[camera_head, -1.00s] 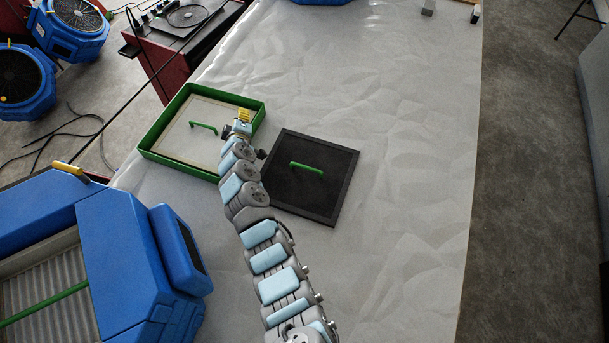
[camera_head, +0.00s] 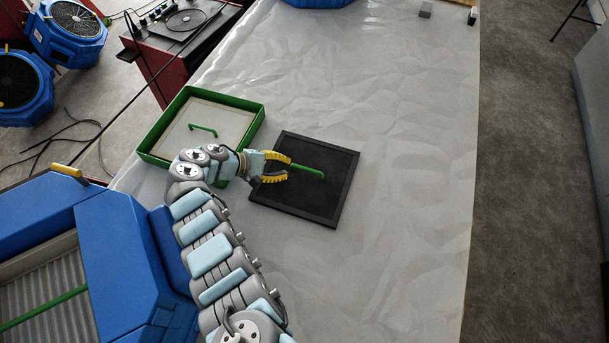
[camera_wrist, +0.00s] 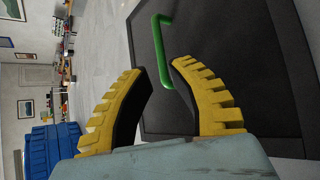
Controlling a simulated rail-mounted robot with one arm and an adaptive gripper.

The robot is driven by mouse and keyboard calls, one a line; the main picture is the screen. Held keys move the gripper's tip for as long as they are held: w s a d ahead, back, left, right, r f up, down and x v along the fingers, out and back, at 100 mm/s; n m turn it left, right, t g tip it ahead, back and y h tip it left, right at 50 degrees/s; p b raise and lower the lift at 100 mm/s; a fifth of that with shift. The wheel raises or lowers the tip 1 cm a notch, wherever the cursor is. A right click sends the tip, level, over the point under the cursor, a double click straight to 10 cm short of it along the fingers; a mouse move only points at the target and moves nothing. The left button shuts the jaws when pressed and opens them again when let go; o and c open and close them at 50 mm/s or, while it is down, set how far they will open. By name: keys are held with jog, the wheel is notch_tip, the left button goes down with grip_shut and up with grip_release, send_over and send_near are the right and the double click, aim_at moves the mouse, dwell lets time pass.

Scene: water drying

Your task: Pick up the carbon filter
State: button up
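The carbon filter (camera_head: 325,194) is a flat black square panel with a dark frame, lying on the grey sheet-covered surface. A green bar handle (camera_head: 309,171) stands up from its middle. My gripper (camera_head: 289,170) has yellow toothed fingers and is open over the left part of the filter, close to the left end of the handle. In the wrist view the filter (camera_wrist: 240,60) lies beyond the open fingers, and the green handle (camera_wrist: 157,52) shows past the gap between the fingertips. The fingers do not appear closed on it.
A green-edged tray (camera_head: 257,117) with a pale filter and green handle lies to the left of the carbon filter. A large blue machine (camera_head: 115,245) stands at the lower left. The sheet (camera_head: 415,150) is clear to the right.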

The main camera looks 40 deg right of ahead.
aim_at(305, 169)
jog(key=shift+b+x, duration=0.7)
jog(key=shift+x, duration=3.1)
jog(key=shift+a, duration=0.1)
grip_shut()
